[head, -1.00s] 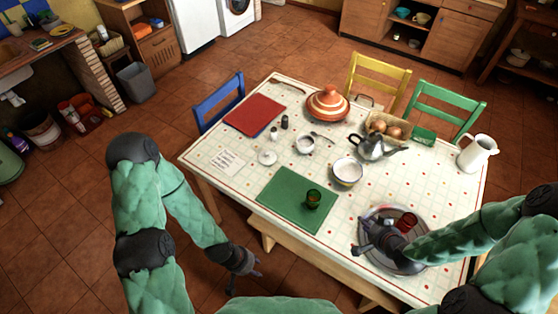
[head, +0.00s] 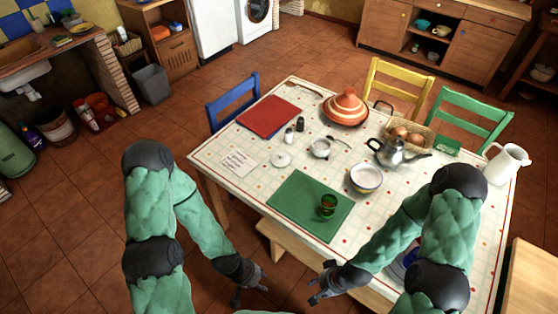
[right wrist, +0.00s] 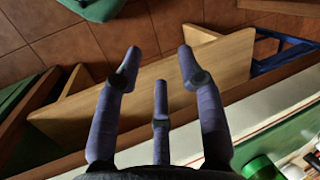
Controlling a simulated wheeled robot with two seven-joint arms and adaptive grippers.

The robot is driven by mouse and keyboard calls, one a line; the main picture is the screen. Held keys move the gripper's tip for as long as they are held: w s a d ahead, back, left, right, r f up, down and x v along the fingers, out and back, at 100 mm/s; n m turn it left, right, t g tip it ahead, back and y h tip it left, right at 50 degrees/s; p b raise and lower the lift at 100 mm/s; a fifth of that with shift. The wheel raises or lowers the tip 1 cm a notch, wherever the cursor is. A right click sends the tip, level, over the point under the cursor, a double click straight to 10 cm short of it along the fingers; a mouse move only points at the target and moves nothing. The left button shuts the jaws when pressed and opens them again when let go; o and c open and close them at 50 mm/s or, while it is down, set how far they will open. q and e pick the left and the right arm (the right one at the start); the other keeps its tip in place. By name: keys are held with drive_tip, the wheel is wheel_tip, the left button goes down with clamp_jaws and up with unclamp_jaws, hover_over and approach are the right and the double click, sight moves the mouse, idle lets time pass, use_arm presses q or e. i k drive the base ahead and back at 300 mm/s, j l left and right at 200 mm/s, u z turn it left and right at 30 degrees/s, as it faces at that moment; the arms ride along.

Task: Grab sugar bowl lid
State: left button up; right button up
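A small round white lid (head: 281,160) with a knob lies on the table, apart from the white sugar bowl (head: 320,148) to its right. My left gripper (head: 252,287) hangs low in front of the table's near edge, fingers spread and empty. My right gripper (head: 320,284) is just right of it, also short of the near edge and well away from the lid. The right wrist view shows its three fingers (right wrist: 160,70) spread and empty above a wooden bench. The lid is not seen in that view.
The table (head: 225,155) also holds a green mat (head: 290,200) with a green glass (head: 328,206), a red mat (head: 267,117), two shakers, a white bowl (head: 366,178), a teapot (head: 390,152) and a tagine (head: 345,107). A bench (right wrist: 150,85) stands along the near side.

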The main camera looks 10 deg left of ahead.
sight(278, 159)
drive_tip(key=i+j, duration=0.15)
drive_tip(key=j, duration=0.25)
drive_tip(key=i+j, duration=0.2)
drive_tip(key=j, duration=0.15)
drive_tip(key=i+j, duration=0.15)
drive_tip(key=j, duration=0.25)
drive_tip(key=i+j, duration=0.15)
drive_tip(key=j, duration=0.2)
drive_tip(key=i+j+z, duration=0.1)
drive_tip(key=j, duration=0.3)
drive_tip(key=i, duration=0.05)
